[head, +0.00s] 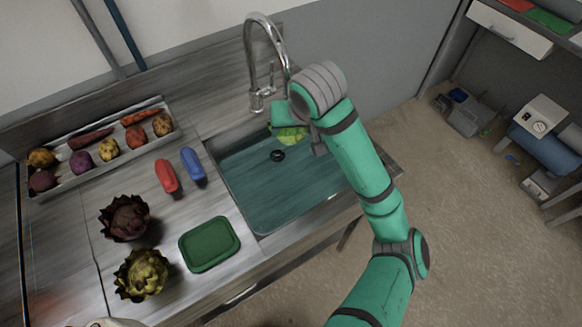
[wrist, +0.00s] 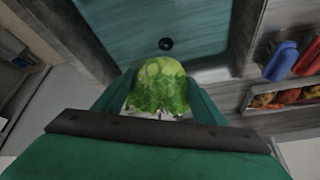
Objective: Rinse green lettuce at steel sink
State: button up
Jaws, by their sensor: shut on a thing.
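The green lettuce (head: 291,135) is at the back of the steel sink (head: 262,205), partly hidden by my arm in the head view. My gripper (wrist: 160,95) is shut on the lettuce (wrist: 162,82), with a finger on each side of it in the wrist view. The lettuce is over the basin, close to the faucet (head: 262,60). Whether water runs from the spout cannot be seen. The dark drain (head: 277,155) shows in the basin floor, and also in the wrist view (wrist: 166,44).
Left of the sink, a red object (head: 166,176), a blue object (head: 192,164) and a green board (head: 209,244) lie on the counter. A dark red artichoke-like vegetable (head: 125,217) and a green one (head: 142,274) stand nearby. A tray (head: 72,183) holds several root vegetables.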

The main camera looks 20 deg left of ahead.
jog(key=shift+r, duration=2)
